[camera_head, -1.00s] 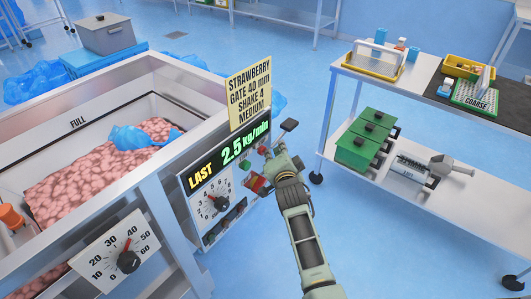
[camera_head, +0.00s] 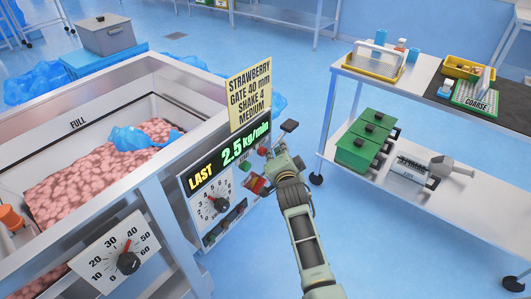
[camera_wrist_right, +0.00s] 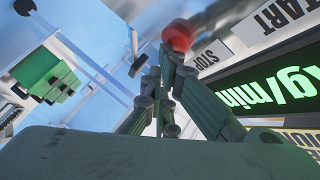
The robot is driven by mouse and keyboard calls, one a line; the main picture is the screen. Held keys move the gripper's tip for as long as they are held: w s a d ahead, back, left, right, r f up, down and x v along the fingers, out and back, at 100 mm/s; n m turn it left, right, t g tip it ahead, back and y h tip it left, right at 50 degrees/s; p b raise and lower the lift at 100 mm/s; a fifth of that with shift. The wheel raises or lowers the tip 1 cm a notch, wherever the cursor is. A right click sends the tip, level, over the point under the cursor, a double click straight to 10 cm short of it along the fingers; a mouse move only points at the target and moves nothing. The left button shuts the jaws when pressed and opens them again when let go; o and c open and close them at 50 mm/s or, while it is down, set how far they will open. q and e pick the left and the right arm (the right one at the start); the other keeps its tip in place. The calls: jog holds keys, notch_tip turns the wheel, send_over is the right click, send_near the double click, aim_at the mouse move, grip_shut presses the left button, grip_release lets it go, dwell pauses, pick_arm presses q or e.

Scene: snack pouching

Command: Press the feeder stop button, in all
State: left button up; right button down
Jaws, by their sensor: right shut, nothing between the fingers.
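The red stop button (camera_wrist_right: 180,34) shows at the top of the right wrist view, beside a white STOP label (camera_wrist_right: 208,55). My right gripper (camera_wrist_right: 168,62) is shut and empty, with its fingertips close to the button. I cannot tell whether they touch it. In the head view, my right gripper (camera_head: 272,158) is at the right end of the feeder's display (camera_head: 230,155), which reads LAST 2.5 kg/min. The gripper hides part of the panel there. My left gripper is not in view.
The feeder hopper (camera_head: 150,80) holds pink pieces and a blue bag. A dial (camera_head: 213,204) sits below the display, and another dial (camera_head: 122,258) is at the front left. A white cart (camera_head: 440,203) stands at the right, with open blue floor between.

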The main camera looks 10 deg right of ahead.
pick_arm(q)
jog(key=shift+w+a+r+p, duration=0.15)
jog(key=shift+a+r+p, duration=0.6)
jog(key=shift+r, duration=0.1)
pick_arm(e)
jog(key=shift+v, duration=0.8)
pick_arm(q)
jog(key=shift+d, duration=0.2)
pick_arm(e)
jog(key=shift+d+f, duration=0.1)
jog(key=shift+f, duration=0.05)
pick_arm(q)
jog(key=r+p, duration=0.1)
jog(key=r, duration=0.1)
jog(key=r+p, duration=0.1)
jog(key=p, duration=0.1)
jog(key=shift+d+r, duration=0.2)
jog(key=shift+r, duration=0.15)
pick_arm(e)
jog(key=s+d, duration=0.3)
jog(key=s, duration=0.1)
jog(key=shift+d, duration=0.15)
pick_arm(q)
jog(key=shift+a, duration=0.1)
